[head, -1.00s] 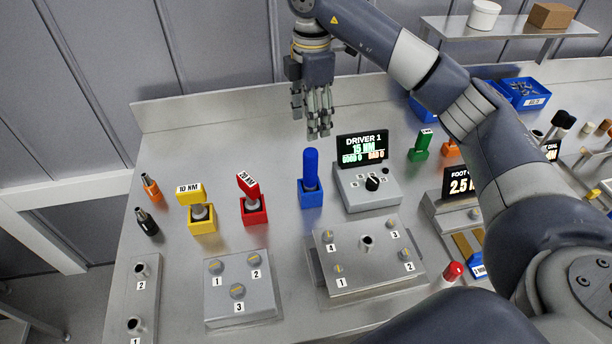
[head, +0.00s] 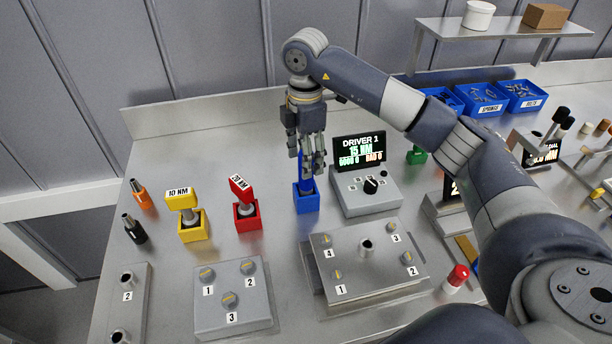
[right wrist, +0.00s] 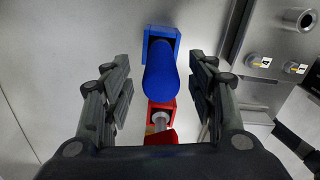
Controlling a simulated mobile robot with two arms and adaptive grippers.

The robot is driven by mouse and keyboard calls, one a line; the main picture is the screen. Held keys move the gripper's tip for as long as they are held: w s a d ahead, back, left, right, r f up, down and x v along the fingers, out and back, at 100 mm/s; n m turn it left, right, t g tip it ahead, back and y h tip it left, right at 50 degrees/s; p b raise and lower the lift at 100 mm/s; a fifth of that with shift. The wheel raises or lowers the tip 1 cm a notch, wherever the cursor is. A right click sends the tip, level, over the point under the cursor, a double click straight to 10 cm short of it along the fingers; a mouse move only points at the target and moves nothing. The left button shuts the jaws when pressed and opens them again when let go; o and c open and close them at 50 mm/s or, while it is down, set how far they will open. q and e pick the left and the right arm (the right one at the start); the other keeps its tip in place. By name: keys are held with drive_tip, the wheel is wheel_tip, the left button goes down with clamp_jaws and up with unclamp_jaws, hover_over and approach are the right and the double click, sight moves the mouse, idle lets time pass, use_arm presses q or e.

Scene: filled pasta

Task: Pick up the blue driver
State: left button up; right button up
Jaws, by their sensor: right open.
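The blue driver (head: 304,171) stands upright in its blue holder (head: 306,201) on the steel bench, left of the driver display. My right gripper (head: 307,172) is over it, pointing down, and its fingers partly hide the driver in the head view. In the right wrist view the blue driver (right wrist: 160,82) lies between the two open fingers (right wrist: 160,95), with a gap on each side. The blue holder (right wrist: 163,40) shows just beyond it. My left gripper is not in view.
A red driver (head: 241,190) and a yellow driver (head: 181,200) stand in holders to the left. The driver controller (head: 366,197) is close on the right. A fixture plate (head: 350,262) with numbered screws lies in front. Blue bins (head: 480,100) are at the back right.

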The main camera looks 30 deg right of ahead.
sight(306, 186)
drive_tip(key=shift+s+f+p, duration=0.1)
drive_tip(key=shift+f+p, duration=0.25)
drive_tip(key=shift+f, duration=0.1)
wheel_tip(306, 186, down, 4)
drive_tip(key=shift+r+p, duration=0.25)
drive_tip(key=shift+p, duration=0.5)
drive_tip(key=shift+d+f, duration=0.1)
drive_tip(key=shift+f, duration=0.25)
drive_tip(key=shift+r, duration=0.1)
clamp_jaws()
